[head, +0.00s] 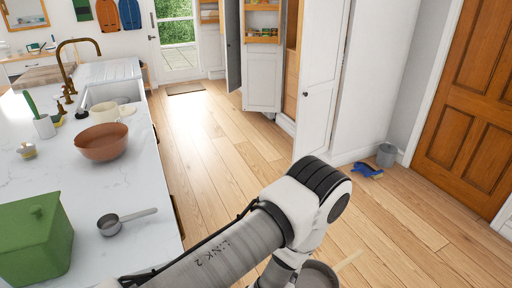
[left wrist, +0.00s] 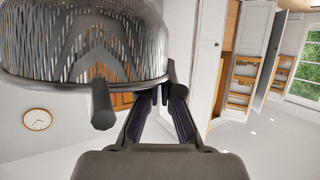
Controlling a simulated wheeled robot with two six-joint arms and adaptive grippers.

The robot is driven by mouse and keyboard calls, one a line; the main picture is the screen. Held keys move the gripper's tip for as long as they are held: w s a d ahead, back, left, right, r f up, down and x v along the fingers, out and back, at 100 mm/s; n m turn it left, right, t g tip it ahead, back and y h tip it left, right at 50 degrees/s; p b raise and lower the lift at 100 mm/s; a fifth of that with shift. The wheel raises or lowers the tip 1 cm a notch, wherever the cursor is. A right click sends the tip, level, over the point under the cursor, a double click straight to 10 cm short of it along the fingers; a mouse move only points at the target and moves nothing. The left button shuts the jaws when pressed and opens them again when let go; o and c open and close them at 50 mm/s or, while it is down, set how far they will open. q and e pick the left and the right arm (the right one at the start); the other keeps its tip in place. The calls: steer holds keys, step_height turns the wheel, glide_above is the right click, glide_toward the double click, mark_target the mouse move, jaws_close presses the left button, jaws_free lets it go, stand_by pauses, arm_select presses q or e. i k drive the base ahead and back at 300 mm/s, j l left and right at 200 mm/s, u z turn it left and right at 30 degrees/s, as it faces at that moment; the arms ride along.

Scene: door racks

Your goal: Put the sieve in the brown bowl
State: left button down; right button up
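The brown bowl (head: 101,143) stands upright on the white counter in the head view, near the sink. The sieve (left wrist: 85,45) is a perforated grey metal bowl that fills the upper left of the left wrist view, close to the camera. My left gripper (left wrist: 162,100) has its fingers close together at the sieve's rim and appears to hold it; the exact contact is hidden. In the head view my left arm reaches over the floor, and its gripper is not visible. My right gripper is not in view.
A grey bucket (head: 386,155) stands by the wall.

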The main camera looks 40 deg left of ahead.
mark_target(106, 140)
steer(key=i+l, duration=0.15)
steer(key=i, duration=0.45)
steer(key=i+l, duration=0.15)
steer(key=i, duration=0.4)
steer(key=i+j+u, duration=0.1)
steer(key=i+u, duration=0.15)
steer(key=u, duration=0.2)
steer(key=i+u, duration=0.25)
steer(key=u, duration=0.25)
steer(key=i+u, duration=0.25)
steer(key=u, duration=0.2)
steer(key=i+l+u, duration=0.2)
steer(key=u, duration=0.3)
steer(key=i+l+u, duration=0.2)
steer(key=u, duration=0.25)
